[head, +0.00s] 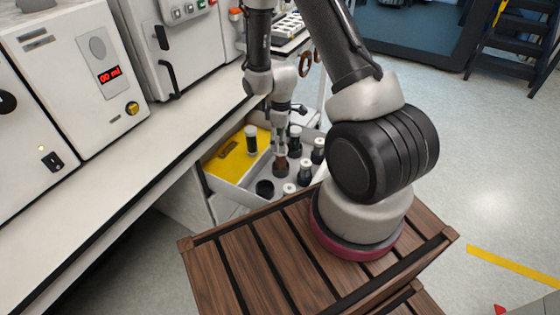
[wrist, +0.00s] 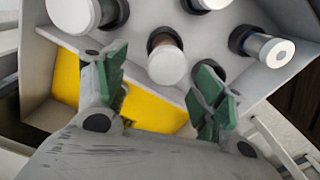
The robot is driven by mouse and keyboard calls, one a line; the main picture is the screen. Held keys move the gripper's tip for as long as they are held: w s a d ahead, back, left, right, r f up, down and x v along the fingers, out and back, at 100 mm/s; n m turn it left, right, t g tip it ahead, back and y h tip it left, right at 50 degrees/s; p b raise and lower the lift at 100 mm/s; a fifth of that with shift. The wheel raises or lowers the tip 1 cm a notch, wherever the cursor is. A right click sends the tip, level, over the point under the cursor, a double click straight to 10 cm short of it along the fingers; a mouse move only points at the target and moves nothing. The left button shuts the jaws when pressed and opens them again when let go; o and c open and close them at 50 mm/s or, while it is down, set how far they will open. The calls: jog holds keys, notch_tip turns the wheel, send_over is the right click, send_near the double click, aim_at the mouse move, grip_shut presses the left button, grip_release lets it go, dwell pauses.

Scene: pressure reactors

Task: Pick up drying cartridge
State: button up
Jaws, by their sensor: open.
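Several cylindrical cartridges stand in an open white drawer (head: 230,190). One with a brown body and a pale cap (wrist: 167,64) stands upright in a dark round socket; its brown body also shows in the head view (head: 281,168). I cannot tell by label which is the drying cartridge. My gripper (wrist: 160,88) is open and empty, pointing down over the drawer. In the wrist view its green-padded fingers lie to either side of the brown cartridge's line, with the cap just beyond the fingertips. In the head view my gripper (head: 280,148) is directly above that cartridge.
An empty dark socket (head: 264,188) is in front. The white bench (head: 130,180) overhangs at the left. A wooden slatted surface (head: 250,265) is nearer.

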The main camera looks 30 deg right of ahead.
aim_at(281, 156)
jog(key=f, duration=0.5)
jog(key=s+f, duration=0.1)
jog(key=f, duration=0.1)
jog(key=shift+a+f, duration=0.15)
jog(key=shift+f, duration=0.2)
jog(key=shift+w, duration=0.1)
jog(key=c, duration=1.3)
